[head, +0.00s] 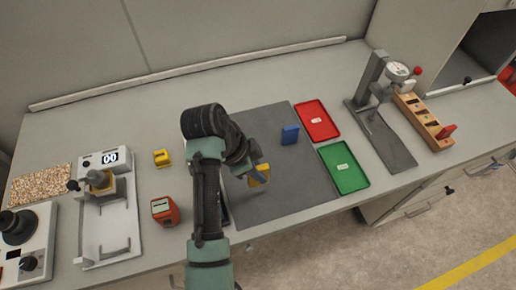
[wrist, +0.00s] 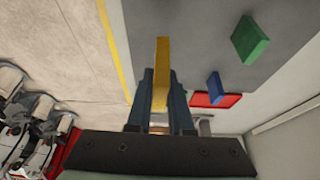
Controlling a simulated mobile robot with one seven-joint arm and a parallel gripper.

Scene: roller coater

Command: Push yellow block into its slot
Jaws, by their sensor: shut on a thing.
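My gripper (head: 254,168) is shut on a yellow block (head: 261,174) and holds it over the dark mat. In the wrist view the yellow block (wrist: 162,65) stands out beyond the two fingers (wrist: 161,88). A wooden rack with a row of slots (head: 414,108) stands at the far right, well apart from my gripper. A red block (head: 447,131) is at the rack's near end. In the head view my arm hides part of the mat and of the gripper.
A blue block (head: 290,135) stands on the dark mat (head: 290,185), right of my gripper. A red tray (head: 317,121) and a green tray (head: 344,167) lie beyond it. A dial gauge stand (head: 378,75) is beside the rack. An orange device (head: 165,210) is left of my arm.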

